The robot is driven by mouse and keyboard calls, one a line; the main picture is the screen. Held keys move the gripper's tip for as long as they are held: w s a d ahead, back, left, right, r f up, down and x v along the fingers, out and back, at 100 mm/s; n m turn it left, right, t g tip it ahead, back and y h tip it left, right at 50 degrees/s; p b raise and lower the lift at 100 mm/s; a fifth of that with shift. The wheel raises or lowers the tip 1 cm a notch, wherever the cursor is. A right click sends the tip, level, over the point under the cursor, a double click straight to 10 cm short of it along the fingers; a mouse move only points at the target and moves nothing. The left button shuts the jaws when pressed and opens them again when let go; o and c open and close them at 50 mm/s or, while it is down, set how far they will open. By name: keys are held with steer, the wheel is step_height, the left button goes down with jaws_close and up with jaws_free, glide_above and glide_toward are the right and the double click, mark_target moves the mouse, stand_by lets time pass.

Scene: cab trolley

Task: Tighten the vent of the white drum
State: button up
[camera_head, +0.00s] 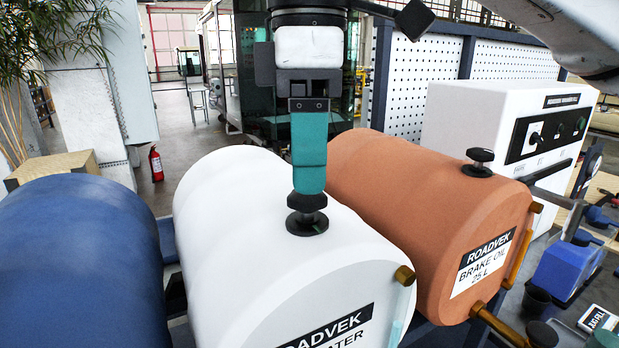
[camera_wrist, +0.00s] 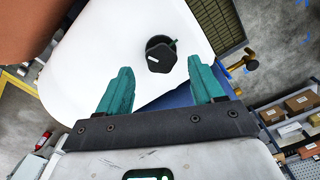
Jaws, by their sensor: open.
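The white drum (camera_head: 235,215) lies on its side between two other drums, its label partly cut off at the bottom of the head view. Its vent, a black knob (camera_head: 307,224) on a wider base, stands on top of it. In the wrist view the knob (camera_wrist: 161,57) has lobes and a white mark, and the white drum (camera_wrist: 110,40) spreads beneath it. My gripper (camera_head: 308,195) points down over the vent with teal fingers. In the wrist view my gripper (camera_wrist: 160,66) is open, with the knob in line with the gap, around the fingertips' level. Contact cannot be told.
An orange brake oil drum (camera_head: 410,190) with its own black vent (camera_head: 480,162) stands close on the right. A blue drum (camera_head: 75,265) is on the left. A white machine cabinet (camera_head: 500,115) stands behind right. A fire extinguisher (camera_head: 156,163) is farther back.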

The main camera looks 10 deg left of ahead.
mark_target(307, 205)
steer(key=shift+f, duration=1.5)
steer(key=c, duration=1.1)
